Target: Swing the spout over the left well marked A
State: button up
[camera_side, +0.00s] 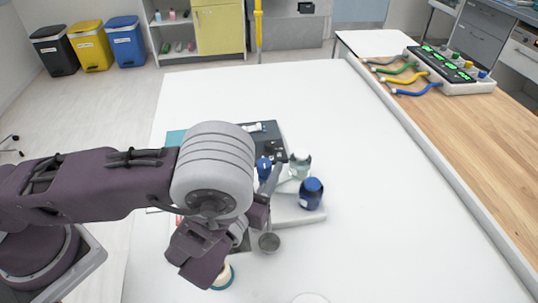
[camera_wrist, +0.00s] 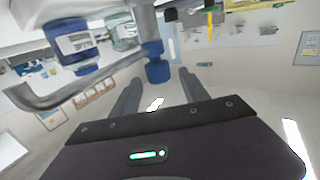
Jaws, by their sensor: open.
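My gripper (camera_side: 266,192) is low over the crowded tray (camera_side: 301,218) in the side view, partly hidden by my wrist. In the wrist view its two grey fingers (camera_wrist: 160,90) stand apart with nothing clearly held between them. A blue-ended upright part (camera_wrist: 157,68), perhaps of the spout, shows just beyond the fingertips. It seems to match the blue piece (camera_side: 264,166) near the fingers in the side view. A pale curved bar (camera_wrist: 75,92) crosses the left of the wrist view; I cannot tell whether it is spout or tray edge. No well marked A is readable.
A dark blue jar (camera_side: 311,193) and a pale jar (camera_side: 300,163) stand close right of my gripper. The white table (camera_side: 400,215) is clear to the right. A box with coloured leads (camera_side: 450,72) is far off.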

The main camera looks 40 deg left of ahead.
aim_at(267, 159)
jog(key=x, duration=0.5)
jog(key=shift+f, duration=0.35)
grip_shut()
dwell(1.0)
